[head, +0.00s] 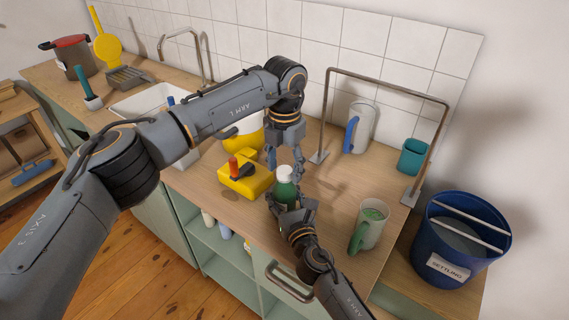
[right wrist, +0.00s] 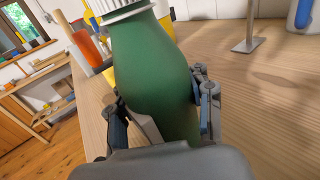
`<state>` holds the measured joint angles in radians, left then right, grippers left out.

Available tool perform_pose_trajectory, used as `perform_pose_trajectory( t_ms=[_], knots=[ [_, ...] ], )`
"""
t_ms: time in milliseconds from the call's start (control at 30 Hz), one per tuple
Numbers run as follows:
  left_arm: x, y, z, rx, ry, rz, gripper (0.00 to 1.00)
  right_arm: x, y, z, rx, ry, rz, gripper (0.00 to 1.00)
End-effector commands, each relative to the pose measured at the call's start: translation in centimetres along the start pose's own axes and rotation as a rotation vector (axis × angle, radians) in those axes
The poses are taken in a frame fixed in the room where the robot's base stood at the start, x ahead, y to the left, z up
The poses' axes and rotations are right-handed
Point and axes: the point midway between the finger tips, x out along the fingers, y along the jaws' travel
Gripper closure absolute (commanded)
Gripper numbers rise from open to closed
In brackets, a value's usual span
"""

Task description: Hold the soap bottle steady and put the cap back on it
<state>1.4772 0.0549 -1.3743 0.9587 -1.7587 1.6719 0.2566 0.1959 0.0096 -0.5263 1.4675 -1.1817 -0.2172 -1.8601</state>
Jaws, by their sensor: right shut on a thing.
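The green soap bottle (head: 286,191) stands on the wooden counter near its front edge. My right gripper (right wrist: 160,115) is shut around the green body (right wrist: 155,60), one finger on each side. A white ribbed piece (right wrist: 125,11) sits at the bottle's top in the right wrist view, cut by the frame edge; it also shows small and pale in the head view (head: 285,171). I cannot tell whether it is a seated cap or the neck. My left gripper (head: 285,164) points down just above the bottle top, with its fingers apart.
A yellow block-shaped container (head: 247,184) with an orange piece stands left of the bottle, close to the left gripper. A green-handled mug (head: 371,226) stands to the right. A metal frame (head: 385,85) rises behind. A blue bucket (head: 440,222) stands beyond the counter's right end.

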Motion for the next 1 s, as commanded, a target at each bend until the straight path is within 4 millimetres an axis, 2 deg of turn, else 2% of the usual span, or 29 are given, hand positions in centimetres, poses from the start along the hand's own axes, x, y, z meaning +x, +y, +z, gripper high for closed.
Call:
perform_pose_trajectory(
  t_ms=[33,267,500,533,633,667,1000],
  knots=[
    [-0.02,0.01,0.00,0.000,0.000,0.000,0.52,0.00,0.00,-0.01,0.000,0.000,0.000,1.00],
    [-0.03,0.02,0.00,0.000,0.000,0.000,0.99,0.00,0.01,-0.01,0.000,0.000,0.000,1.00],
    [-0.04,0.03,0.00,0.004,0.000,0.000,1.00,0.00,0.01,-0.01,0.000,0.000,0.000,1.00],
    [-0.04,0.03,0.00,0.004,0.000,0.000,0.62,0.00,0.01,-0.01,0.000,0.000,0.000,1.00],
    [-0.04,0.03,0.00,0.003,0.000,0.000,0.41,0.00,0.01,-0.01,0.000,0.000,0.000,1.00],
    [-0.04,0.02,0.00,0.003,0.000,0.000,0.37,0.00,0.01,-0.01,0.000,0.000,0.000,1.00],
    [-0.31,0.03,0.02,0.003,-0.001,0.000,0.37,0.00,0.01,-0.01,0.000,0.000,0.000,1.00]
  ],
)
